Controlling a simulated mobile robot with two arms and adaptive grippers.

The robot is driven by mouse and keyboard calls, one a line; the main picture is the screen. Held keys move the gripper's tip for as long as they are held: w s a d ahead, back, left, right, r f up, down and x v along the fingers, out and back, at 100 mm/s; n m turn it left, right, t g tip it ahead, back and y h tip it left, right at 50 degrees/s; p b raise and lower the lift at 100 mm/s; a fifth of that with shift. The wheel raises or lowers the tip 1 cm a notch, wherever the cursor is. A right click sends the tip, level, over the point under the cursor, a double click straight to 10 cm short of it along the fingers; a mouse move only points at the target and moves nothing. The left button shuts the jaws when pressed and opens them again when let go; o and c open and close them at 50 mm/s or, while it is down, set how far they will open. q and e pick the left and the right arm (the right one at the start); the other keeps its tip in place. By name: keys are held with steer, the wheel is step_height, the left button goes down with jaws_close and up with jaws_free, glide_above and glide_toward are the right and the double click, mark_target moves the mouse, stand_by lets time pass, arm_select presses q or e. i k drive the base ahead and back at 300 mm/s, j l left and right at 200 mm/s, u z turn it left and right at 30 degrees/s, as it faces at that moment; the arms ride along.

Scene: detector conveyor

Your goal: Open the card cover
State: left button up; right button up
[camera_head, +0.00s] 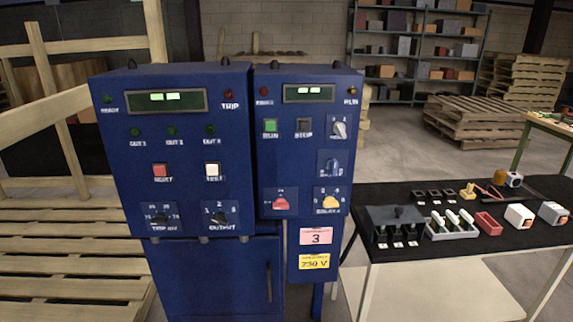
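A dark grey box-like piece (396,217) with a small knob on top sits at the left end of the black table in the head view. It may be the card cover, but I cannot tell for sure. Several dark slots or cards with white labels show along its front edge. A light grey tray (452,228) with several white-topped pieces stands just right of it. Neither of my grippers is in view.
Two blue control cabinets (180,130) with buttons and knobs stand at the left and centre, left of the black table (430,254). A red bin (488,223), two white-and-orange blocks (519,216) and small tools lie on the table. Wooden pallets (470,128) and shelves stand behind.

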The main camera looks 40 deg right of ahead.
mark_target(374, 217)
steer(key=z, duration=1.8)
